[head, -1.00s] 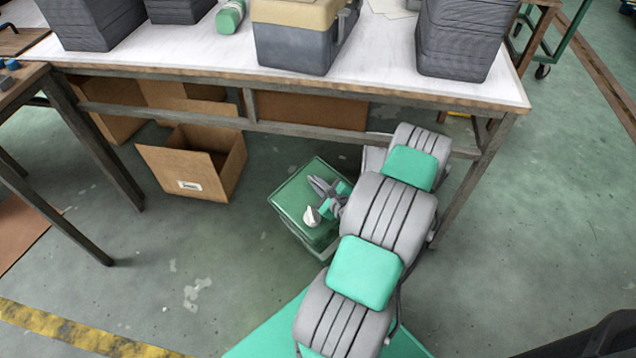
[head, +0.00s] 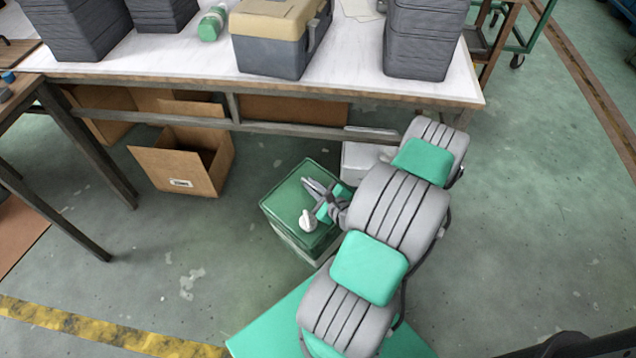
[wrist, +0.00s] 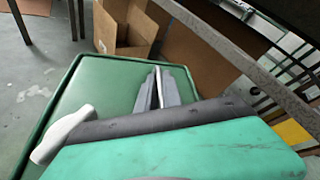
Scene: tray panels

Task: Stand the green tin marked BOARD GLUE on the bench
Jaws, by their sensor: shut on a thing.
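The green tin (head: 287,197) is a large square can with a flat green top and a pale white spout cap (head: 308,221). It stands upright in front of the bench, low near the floor; I cannot tell whether its base touches the floor. No lettering on it can be read. The wrist view shows the jaws (wrist: 158,88) over the green top (wrist: 105,85). The bench (head: 350,88) has a white top, well above the tin.
Grey crates (head: 425,40), a tan-lidded toolbox (head: 270,50) and a green cylinder lying down (head: 212,24) stand or lie on the bench. Bare top shows along its front edge. An open carton (head: 172,170) and a white box (head: 362,160) are under it. A rail (head: 275,127) crosses below.

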